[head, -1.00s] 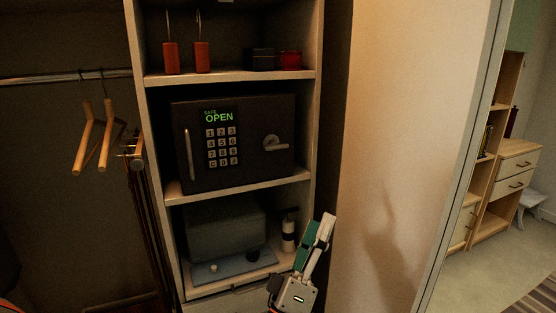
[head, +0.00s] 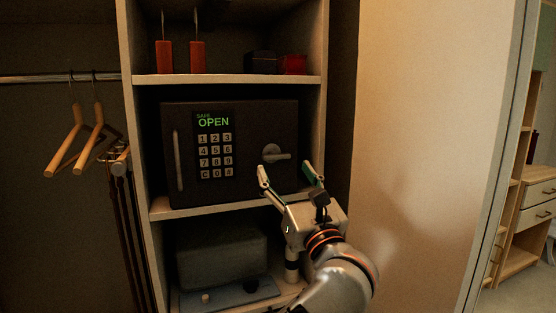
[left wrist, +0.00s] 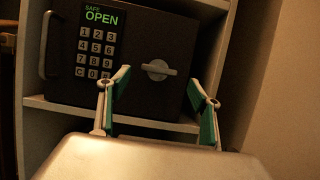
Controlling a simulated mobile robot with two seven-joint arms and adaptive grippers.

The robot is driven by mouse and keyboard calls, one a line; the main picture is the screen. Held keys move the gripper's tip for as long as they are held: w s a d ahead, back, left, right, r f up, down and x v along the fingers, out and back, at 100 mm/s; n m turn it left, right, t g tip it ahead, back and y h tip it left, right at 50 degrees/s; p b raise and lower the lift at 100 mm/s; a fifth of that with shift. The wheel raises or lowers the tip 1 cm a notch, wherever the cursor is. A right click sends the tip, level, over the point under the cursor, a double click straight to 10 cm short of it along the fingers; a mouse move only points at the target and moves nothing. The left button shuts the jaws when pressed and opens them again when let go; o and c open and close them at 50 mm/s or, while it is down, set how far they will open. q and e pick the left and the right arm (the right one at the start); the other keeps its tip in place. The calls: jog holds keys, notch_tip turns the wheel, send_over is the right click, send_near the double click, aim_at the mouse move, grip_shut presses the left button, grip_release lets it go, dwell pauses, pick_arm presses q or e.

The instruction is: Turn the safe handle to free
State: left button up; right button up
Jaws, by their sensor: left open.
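The dark safe (head: 245,185) stands on the middle shelf, its door shut and its green display (head: 213,122) reading "SAFE OPEN". In the left wrist view the handle (left wrist: 157,70) shows between the two fingers, slightly tilted. My left gripper (head: 287,171) is open and empty, just below and in front of the handle, with no contact visible. Its fingers have green inner pads, also seen in the left wrist view (left wrist: 160,77). My right gripper is not in view.
The shelf board (head: 225,206) runs under the safe, close to my gripper. A grey box (head: 220,255) sits on the shelf below. Wooden hangers (head: 70,140) hang at left. A pale panel (head: 430,130) stands at right. The space before the safe door is otherwise clear.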

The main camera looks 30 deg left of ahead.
aim_at(278, 158)
pick_arm(q)
jog(key=x, duration=0.6)
jog(key=shift+w+a+r, duration=0.1)
jog(key=shift+a+r, duration=0.05)
jog(key=shift+a, duration=0.1)
